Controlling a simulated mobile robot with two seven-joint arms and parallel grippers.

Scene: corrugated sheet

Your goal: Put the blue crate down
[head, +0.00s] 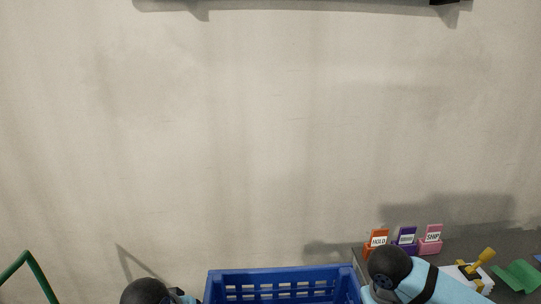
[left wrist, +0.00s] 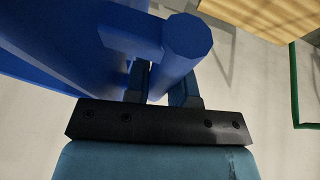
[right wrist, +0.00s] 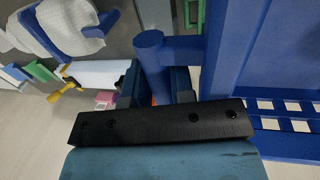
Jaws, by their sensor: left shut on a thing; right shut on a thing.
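The blue crate (head: 283,276) shows at the bottom middle of the head view; only its upper slotted wall is visible, the rest is cut off. In the left wrist view my left gripper (left wrist: 160,86) is shut on a round bar handle of the crate (left wrist: 55,45). In the right wrist view my right gripper (right wrist: 157,86) is shut on the bar handle at the other side of the crate (right wrist: 262,50). Both gripper tips are out of the head view. I cannot see the crate's underside or what is beneath it.
A dark table (head: 470,235) stands at the right, by the crate's right side. It holds orange (head: 378,241), purple (head: 405,239) and pink (head: 431,240) card holders, a yellow-handled tool (head: 482,261) and a green sheet (head: 517,275). A green frame (head: 30,268) stands at left; a bare wall is behind.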

